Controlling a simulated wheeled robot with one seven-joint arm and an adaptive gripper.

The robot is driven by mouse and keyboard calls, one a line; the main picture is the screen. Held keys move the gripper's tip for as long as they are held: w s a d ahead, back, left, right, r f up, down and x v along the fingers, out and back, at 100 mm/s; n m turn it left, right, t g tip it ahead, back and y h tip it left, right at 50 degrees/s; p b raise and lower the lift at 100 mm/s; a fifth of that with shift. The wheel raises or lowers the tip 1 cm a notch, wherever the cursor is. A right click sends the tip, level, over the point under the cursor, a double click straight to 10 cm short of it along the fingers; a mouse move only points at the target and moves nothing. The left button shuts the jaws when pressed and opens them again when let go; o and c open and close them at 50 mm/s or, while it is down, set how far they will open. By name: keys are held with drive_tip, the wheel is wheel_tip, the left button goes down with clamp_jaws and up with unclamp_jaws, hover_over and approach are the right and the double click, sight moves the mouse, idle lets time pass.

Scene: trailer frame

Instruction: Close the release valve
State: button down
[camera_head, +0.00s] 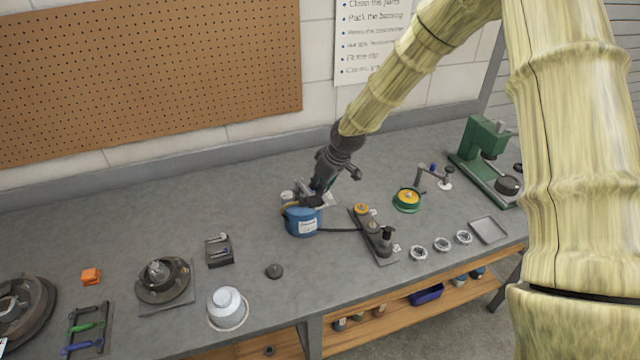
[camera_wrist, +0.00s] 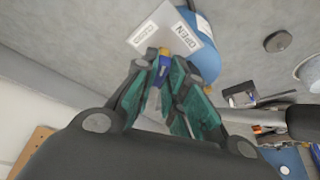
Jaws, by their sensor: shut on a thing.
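A blue tank (camera_head: 302,223) with a pale label stands on the bench, and it also shows in the wrist view (camera_wrist: 205,45). Beside it lies a light plate (camera_wrist: 165,32), with OPEN readable on one end and smaller, blurred lettering on the other. The small blue release valve handle (camera_wrist: 162,69), with a yellow-orange part at its end, is between the fingertips of my gripper (camera_wrist: 165,75). My gripper is shut on it. In the head view my gripper (camera_head: 316,196) is right behind the tank's top and hides the valve there.
A black hose runs right from the tank to a dark plate with fittings (camera_head: 375,238). A green-rimmed yellow disc (camera_head: 407,199) and a green press (camera_head: 483,150) stand further right. A dark switch box (camera_head: 219,250) and a dark knob (camera_head: 274,271) stand left and in front.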

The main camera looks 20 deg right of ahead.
drive_tip(key=n, duration=0.2)
drive_tip(key=n+g+y, duration=0.1)
drive_tip(key=n, duration=0.1)
drive_tip(key=n+g, duration=0.1)
drive_tip(key=shift+w+d+f+n+y, duration=0.1)
drive_tip(key=shift+w+d+n+y, duration=0.2)
drive_tip(key=shift+n, duration=0.1)
drive_tip(key=n+g+b, duration=0.1)
drive_tip(key=n, duration=0.2)
drive_tip(key=shift+w+y+b, duration=0.1)
drive_tip(key=shift+y+b, duration=0.2)
drive_tip(key=shift+n+g+b, duration=0.5)
drive_tip(key=shift+n+b, duration=0.05)
drive_tip(key=shift+n, duration=0.85)
drive_tip(key=c, duration=1.5)
unclamp_jaws()
drive_tip(key=shift+o, duration=0.2)
drive_tip(key=v, duration=1.2)
drive_tip(key=shift+w, duration=0.15)
